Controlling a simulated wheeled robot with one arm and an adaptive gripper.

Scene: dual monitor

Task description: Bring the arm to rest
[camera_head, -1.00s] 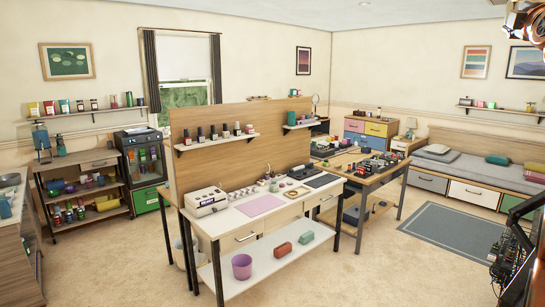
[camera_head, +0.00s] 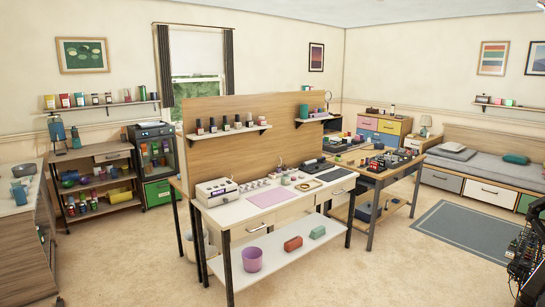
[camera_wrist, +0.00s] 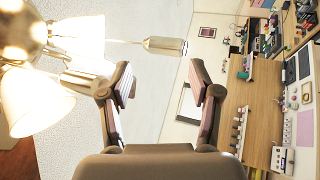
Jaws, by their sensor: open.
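My gripper (camera_wrist: 162,92) is open and empty in the wrist view, its two fingers spread apart with only the wall and ceiling behind them. It is up high, close to a lit ceiling lamp (camera_wrist: 32,98) with glowing shades at the left of the wrist view. The room lies sideways in that view. In the head view the gripper is not visible. Only a dark part of my own body shows at the lower right edge there.
A white worktable (camera_head: 285,208) with a wooden back panel (camera_head: 240,164) stands mid-room. A second wooden table (camera_head: 395,171) is behind it. A shelf cart (camera_head: 97,161) is at left, a bed (camera_head: 480,168) at right. Bare carpet and a grey rug (camera_head: 465,232) lie at the right.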

